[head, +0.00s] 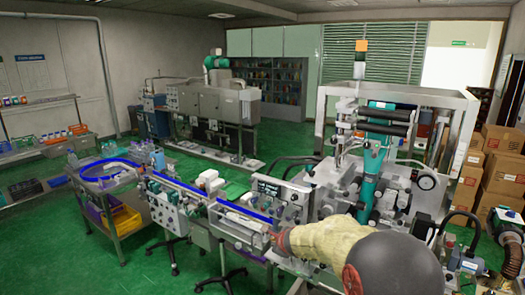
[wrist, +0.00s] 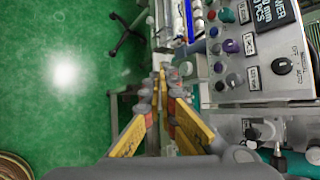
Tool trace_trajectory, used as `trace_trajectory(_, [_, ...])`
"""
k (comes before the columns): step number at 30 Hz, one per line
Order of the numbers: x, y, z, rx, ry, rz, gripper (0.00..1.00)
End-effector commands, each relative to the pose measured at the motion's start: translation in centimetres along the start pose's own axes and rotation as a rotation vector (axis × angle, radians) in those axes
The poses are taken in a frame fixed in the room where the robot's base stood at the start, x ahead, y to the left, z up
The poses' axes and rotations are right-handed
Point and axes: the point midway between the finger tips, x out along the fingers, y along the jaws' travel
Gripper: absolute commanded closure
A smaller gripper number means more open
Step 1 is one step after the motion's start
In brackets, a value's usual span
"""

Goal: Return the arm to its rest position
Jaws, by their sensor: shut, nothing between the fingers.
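My gripper (wrist: 160,78) shows in the wrist view with its yellow-sided fingers together and nothing between them. It is over the front edge of the machine line, left of a grey control panel (wrist: 262,68) with several knobs and a dark display. The panel also shows in the head view (head: 283,191). My arm reaches in from the bottom right of the head view, and its near part hides some of the machine. The fingers cannot be made out clearly in the head view.
A conveyor (head: 178,184) with blue rails runs left to a round bottle table (head: 108,170). A large framed sleeve machine (head: 375,150) stands behind my arm. Cardboard boxes (head: 478,172) are stacked at right. Green floor (head: 60,240) is open at front left.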

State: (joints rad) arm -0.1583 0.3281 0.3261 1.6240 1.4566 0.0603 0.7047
Motion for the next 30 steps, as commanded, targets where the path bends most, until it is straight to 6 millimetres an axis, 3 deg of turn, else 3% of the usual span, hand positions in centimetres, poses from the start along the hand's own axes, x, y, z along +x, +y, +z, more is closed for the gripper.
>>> trace_trajectory(4, [-5.8,5.7,1.2,-0.49,-0.137,0.136,1.0])
trace_trajectory(8, [-12.0,11.4,-0.2,-0.894,-0.24,0.252,1.0])
trace_trajectory(15, [-22.6,20.3,-7.6,-1.47,-0.339,0.45,1.0])
trace_trajectory(21, [-29.7,25.5,-15.4,-1.79,-0.322,0.588,1.0])
trace_trajectory(27, [-34.2,28.7,-21.9,-1.955,-0.205,0.637,1.0])
trace_trajectory(30, [-35.4,29.4,-23.5,-1.99,-0.134,0.596,1.0])
